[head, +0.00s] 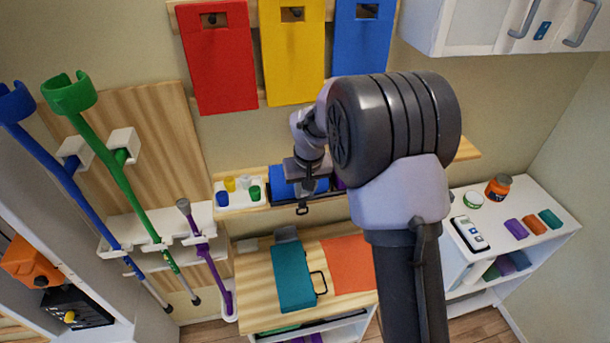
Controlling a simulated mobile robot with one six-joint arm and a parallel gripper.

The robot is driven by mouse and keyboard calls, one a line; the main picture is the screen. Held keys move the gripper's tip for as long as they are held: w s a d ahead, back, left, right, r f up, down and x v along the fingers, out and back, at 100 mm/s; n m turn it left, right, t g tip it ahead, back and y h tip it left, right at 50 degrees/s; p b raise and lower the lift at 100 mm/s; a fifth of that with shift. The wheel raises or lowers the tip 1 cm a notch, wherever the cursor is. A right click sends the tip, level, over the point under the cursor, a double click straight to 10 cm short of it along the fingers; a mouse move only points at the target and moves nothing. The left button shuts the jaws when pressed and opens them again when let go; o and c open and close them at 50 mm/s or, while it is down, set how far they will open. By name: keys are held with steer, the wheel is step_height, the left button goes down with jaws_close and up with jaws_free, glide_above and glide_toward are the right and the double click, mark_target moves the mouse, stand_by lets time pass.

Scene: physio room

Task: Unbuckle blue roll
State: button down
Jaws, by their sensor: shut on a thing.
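The blue roll (284,188) lies on the wall shelf at the middle of the head view, with dark edging or straps around it. My gripper (304,196) points down in front of the blue roll. It is shut on what looks like the roll's black buckle (303,210), a small dark loop at the front edge. My arm and gripper cover part of the roll, so whether the buckle is fastened cannot be told.
Small coloured cups (237,190) stand on a white tray left of the roll. A teal case (292,277) with a black loop and an orange mat (349,264) lie on the wooden cabinet below. Crutches (130,180) hang at the left. A white side unit (540,240) holds small items.

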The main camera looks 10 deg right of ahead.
steer(key=shift+w+r+g+p, duration=0.15)
steer(key=shift+g+p, duration=0.35)
steer(key=shift+p, duration=0.5)
steer(key=c, duration=1.2)
jaws_free()
steer(key=shift+w, duration=0.1)
step_height(320, 180, up, 17)
steer(key=s, duration=0.3)
steer(key=shift+w, duration=0.1)
